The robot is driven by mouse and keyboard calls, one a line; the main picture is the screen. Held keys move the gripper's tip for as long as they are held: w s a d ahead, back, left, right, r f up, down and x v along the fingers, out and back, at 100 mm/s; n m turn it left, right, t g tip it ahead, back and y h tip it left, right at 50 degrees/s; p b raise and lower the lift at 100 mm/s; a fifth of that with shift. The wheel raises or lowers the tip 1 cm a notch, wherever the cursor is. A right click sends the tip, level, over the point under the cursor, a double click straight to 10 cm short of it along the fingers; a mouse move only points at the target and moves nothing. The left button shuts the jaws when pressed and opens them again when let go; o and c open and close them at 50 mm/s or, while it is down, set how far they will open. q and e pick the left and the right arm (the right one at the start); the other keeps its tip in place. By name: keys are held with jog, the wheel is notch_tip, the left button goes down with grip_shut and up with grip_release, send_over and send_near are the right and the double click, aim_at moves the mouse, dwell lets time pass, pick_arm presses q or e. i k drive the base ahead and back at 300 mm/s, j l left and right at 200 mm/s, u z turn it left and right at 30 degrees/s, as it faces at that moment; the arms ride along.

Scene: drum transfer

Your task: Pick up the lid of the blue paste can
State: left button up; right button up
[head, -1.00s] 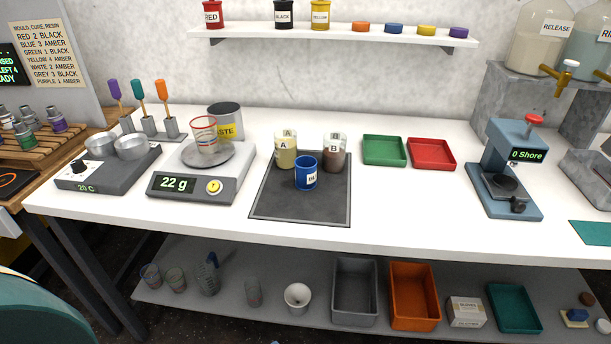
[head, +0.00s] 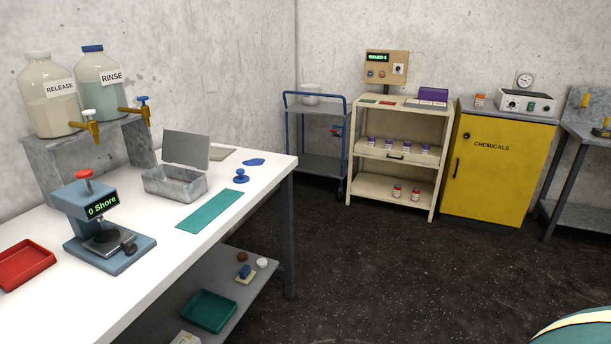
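A small blue piece with a raised knob (head: 241,176) stands on the white bench (head: 190,253) near its right end. A flat blue shape (head: 254,162) lies just behind it. I cannot tell whether either one is the lid of the blue paste can. The blue can seen on the dark mat earlier is outside the current view. Neither of my grippers shows in the head view.
A grey open box (head: 175,184), a teal mat (head: 210,211) and a press reading 0 Shore (head: 100,222) are on the bench. Beyond the open floor (head: 375,260) stand a blue cart (head: 318,137), a cream cart (head: 395,152) and a yellow chemicals cabinet (head: 497,170).

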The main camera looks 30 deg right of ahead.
aim_at(241, 178)
jog(key=z, duration=0.5)
jog(key=u, duration=2.05)
jog(key=l, duration=0.65)
jog(key=k+l, duration=0.15)
jog(key=l, duration=0.5)
jog(key=l+u, duration=0.1)
jog(key=l, duration=0.55)
jog(key=k+l, duration=0.15)
jog(key=l, duration=0.45)
